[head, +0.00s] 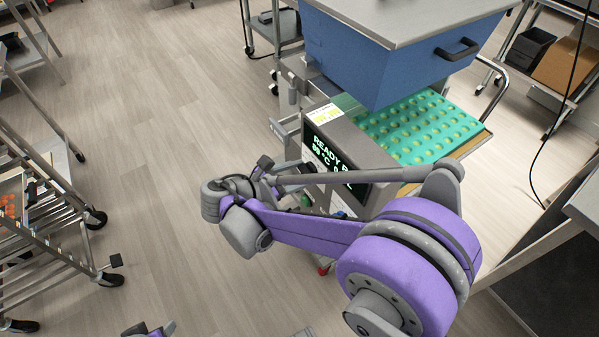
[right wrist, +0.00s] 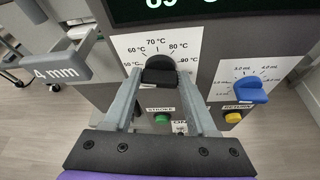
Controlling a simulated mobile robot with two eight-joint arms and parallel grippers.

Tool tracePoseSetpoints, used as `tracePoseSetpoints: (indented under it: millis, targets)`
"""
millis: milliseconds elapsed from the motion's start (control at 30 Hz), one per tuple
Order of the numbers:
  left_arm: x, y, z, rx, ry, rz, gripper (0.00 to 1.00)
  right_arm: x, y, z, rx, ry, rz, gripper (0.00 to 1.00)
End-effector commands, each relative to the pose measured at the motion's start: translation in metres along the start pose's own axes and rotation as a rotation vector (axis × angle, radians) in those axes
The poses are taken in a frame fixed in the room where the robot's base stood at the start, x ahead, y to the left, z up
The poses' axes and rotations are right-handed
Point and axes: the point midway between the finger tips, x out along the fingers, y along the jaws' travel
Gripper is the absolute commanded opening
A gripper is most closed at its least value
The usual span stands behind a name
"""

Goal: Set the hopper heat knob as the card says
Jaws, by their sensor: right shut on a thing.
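The black hopper heat knob (right wrist: 160,70) is in the right wrist view, on a white dial (right wrist: 188,42) marked from 50 to 90 °C. My right gripper (right wrist: 160,88) is shut on the knob, one finger on each side. I cannot tell exactly which mark the knob points to. The display (head: 335,165) shows READY and 89 °C.
A blue switch knob (right wrist: 250,90) sits right of the dial, above a yellow button (right wrist: 233,117). A green button (right wrist: 161,118) is below. A 4 mm bracket (right wrist: 62,70) juts out at left. The blue hopper (head: 385,60) stands over a green mould tray (head: 420,125).

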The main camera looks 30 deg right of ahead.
Motion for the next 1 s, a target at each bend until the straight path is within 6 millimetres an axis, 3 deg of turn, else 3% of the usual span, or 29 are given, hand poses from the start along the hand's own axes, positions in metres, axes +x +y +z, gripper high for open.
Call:
tracePoseSetpoints:
  millis: [267,1000]
  targets:
    - [0.004,0.0,0.003,0.0,-0.002,0.0,0.53,0.0,-0.003,-0.001,0.156,0.001,0.067,0.02]
    - [0.029,0.0,0.017,0.0,-0.01,0.0,0.53,0.002,-0.01,-0.006,0.801,0.002,0.334,0.02]
